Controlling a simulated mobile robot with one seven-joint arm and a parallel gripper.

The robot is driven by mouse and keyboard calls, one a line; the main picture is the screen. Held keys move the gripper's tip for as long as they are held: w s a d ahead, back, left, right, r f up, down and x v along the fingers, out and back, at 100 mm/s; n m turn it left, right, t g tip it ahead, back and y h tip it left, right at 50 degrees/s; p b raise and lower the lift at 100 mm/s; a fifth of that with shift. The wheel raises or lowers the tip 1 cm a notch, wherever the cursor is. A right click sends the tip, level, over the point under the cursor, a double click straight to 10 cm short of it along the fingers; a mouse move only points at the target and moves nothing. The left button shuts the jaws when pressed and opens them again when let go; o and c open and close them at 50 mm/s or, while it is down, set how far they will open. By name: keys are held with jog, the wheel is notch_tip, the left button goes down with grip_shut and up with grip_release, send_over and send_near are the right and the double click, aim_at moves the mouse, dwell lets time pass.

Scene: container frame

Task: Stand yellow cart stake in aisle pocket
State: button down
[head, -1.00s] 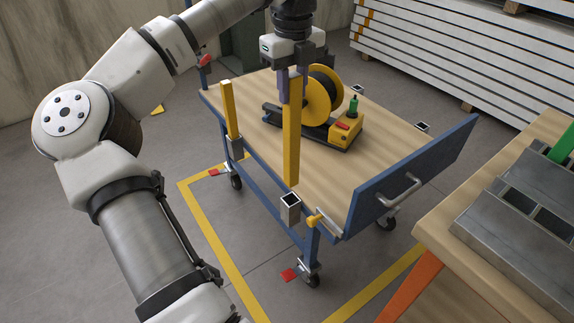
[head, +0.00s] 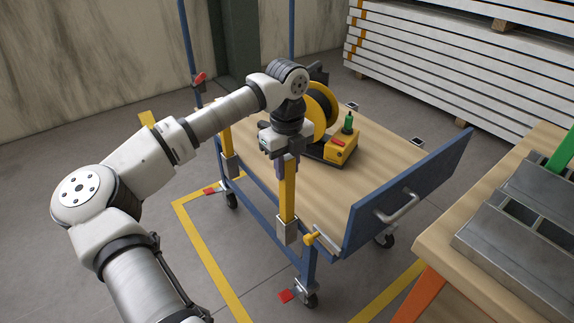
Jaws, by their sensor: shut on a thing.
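The yellow cart stake (head: 287,195) stands upright at the near side edge of the cart. My gripper (head: 286,165) is shut on its upper part from above. The stake's lower end is hidden in the grey metal aisle pocket (head: 287,232) near the cart's handle end; how deep it sits I cannot tell. The cart (head: 335,200) has a wooden deck and a blue frame. A second yellow stake (head: 227,141) stands in another pocket (head: 230,167) further back on the same side.
A workbench (head: 455,232) holds grey metal trays. Two far pockets are empty.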

jog(key=shift+r, duration=0.1)
jog(key=c, duration=1.1)
grip_release()
notch_tip(320, 180, up, 11)
jog(key=shift+f+p, duration=0.1)
jog(key=shift+p, duration=0.4)
jog(key=shift+r, duration=0.65)
jog(key=shift+d, duration=0.1)
